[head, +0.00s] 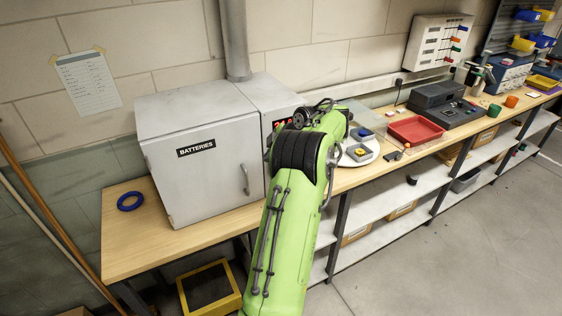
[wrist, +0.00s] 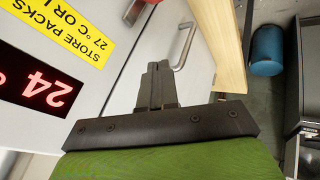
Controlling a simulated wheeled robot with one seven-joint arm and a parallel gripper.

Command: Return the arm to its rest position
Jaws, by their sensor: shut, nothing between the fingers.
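My green arm reaches up over the bench in the head view, and its far end hides my gripper there. In the wrist view my gripper (wrist: 157,82) is shut with its fingers together and nothing between them. It is in front of the grey battery cabinet (head: 200,150), whose door handle (wrist: 184,45) shows just beyond the fingertips. I cannot tell any contact with the cabinet. The cabinet door is shut in the head view, with its BATTERIES label (head: 196,148) facing out.
A blue ring (head: 130,201) lies on the bench (head: 150,245) left of the cabinet. A white round plate (head: 359,150), a red tray (head: 415,130) and a dark device (head: 440,106) stand to the right. A yellow-framed box (head: 208,290) is below. Open floor (head: 450,260) lies at right.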

